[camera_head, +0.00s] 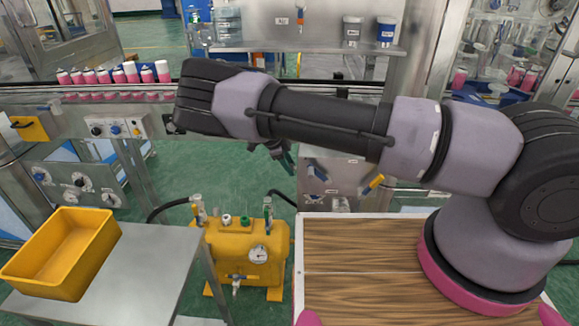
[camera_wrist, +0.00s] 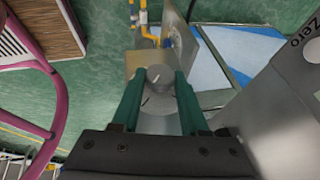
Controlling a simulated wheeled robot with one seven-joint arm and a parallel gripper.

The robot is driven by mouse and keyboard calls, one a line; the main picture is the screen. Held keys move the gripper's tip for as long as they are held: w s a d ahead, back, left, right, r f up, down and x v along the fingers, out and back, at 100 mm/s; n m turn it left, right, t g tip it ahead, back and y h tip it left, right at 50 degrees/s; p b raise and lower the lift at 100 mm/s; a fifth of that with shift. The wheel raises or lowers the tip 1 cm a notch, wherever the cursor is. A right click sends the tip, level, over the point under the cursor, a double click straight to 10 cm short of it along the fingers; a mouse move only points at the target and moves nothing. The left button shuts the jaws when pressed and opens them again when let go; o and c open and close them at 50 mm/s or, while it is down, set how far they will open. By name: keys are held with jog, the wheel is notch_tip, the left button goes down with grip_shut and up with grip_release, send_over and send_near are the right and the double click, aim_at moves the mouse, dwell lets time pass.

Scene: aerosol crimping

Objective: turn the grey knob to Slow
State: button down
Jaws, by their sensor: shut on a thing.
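The grey knob (camera_wrist: 159,74) shows in the wrist view, a round grey knob with a pale pointer mark on its face. It sits on a metal panel with dark scale lines near it; any Slow label is too small to read. My gripper (camera_wrist: 158,80) has two green fingers, one on each side of the knob, and is shut on it. In the head view my gripper (camera_head: 282,158) is small and partly hidden under my wrist, beside a metal panel (camera_head: 328,180). The knob cannot be made out there.
A yellow tank with a gauge (camera_head: 245,255) stands on the floor below my arm. A yellow bin (camera_head: 62,252) sits on a metal table at the left. A conveyor carries pink-and-white cans (camera_head: 130,72). A wooden-topped surface (camera_head: 370,265) lies at the front.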

jog(key=g, duration=0.2)
jog(key=w+n+g, duration=0.1)
jog(key=g, duration=0.2)
jog(key=shift+g, duration=0.3)
dwell(0.4)
jog(key=shift+c, duration=2.1)
grip_release()
jog(key=shift+s, duration=0.1)
